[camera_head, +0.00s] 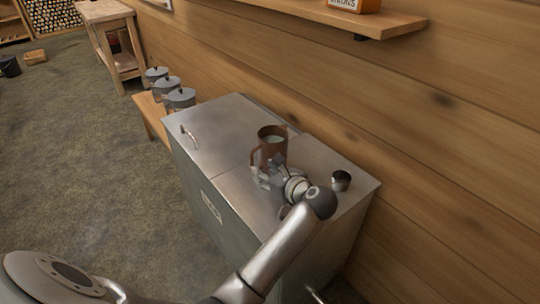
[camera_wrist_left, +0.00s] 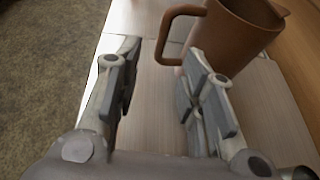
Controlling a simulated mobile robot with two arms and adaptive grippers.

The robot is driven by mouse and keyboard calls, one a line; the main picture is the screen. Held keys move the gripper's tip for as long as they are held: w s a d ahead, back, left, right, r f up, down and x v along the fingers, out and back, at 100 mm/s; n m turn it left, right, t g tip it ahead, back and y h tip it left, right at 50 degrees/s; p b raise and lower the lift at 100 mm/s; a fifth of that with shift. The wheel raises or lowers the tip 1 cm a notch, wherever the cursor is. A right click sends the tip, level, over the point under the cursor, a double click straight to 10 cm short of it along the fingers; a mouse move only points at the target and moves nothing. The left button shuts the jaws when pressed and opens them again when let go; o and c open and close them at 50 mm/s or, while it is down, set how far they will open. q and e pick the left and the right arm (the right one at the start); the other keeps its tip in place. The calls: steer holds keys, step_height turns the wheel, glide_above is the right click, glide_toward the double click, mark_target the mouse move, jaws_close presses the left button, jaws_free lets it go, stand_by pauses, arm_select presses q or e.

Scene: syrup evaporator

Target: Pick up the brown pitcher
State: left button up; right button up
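The brown pitcher (camera_head: 271,148) stands upright on the metal top of the evaporator cabinet (camera_head: 232,130), with its handle on the left side. My left gripper (camera_head: 266,177) is just in front of the pitcher, low over the cabinet top. In the left wrist view, my left gripper (camera_wrist_left: 158,85) has its two fingers wide apart with nothing between them. The pitcher (camera_wrist_left: 235,38) is beyond the right finger there, and its looped handle (camera_wrist_left: 172,32) lies ahead of the gap. Part of the pitcher's lower side is hidden by the right finger. My right gripper is not in view.
Several lidded grey pots (camera_head: 181,97) stand on a wooden bench behind. A wall shelf (camera_head: 335,14) juts out above. The cabinet top left of the pitcher is clear.

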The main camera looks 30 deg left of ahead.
mark_target(253, 164)
arm_select(q)
steer(key=p+x, duration=0.1)
steer(key=x, duration=0.6)
steer(key=shift+w+a+f, duration=0.1)
steer(key=shift+w+a, duration=0.05)
steer(key=shift+a, duration=0.05)
jaws_close()
steer(key=shift+w, duration=0.1)
stand_by(0.4)
